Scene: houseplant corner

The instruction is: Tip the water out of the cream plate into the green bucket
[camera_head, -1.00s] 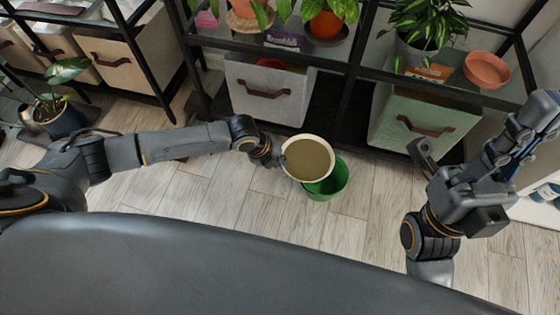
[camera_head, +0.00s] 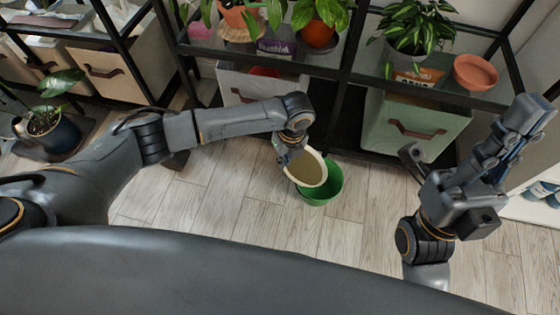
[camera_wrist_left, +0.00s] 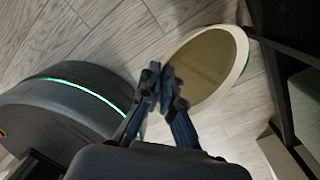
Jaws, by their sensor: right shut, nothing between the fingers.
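The cream plate (camera_head: 309,174) has a cream rim and a brownish, flat-looking surface inside; I cannot tell how much water is in it. My left gripper (camera_head: 287,158) is shut on its rim and holds it tilted above the green bucket (camera_head: 324,192). The bucket stands on the floor, partly hidden behind the plate. In the left wrist view the fingers (camera_wrist_left: 166,88) grip the near edge of the plate (camera_wrist_left: 206,66), and only a thin green sliver of the bucket (camera_wrist_left: 246,63) shows past the rim. My right gripper (camera_head: 524,122) is shut and empty at the right.
A black shelf with glass tops runs along the back. It bears potted plants (camera_head: 415,30), a terracotta saucer (camera_head: 476,72) and a seed packet (camera_head: 418,76). A green fabric bin (camera_head: 400,122) stands below. A dark pot plant (camera_head: 54,131) is at left. The floor around the bucket is clear.

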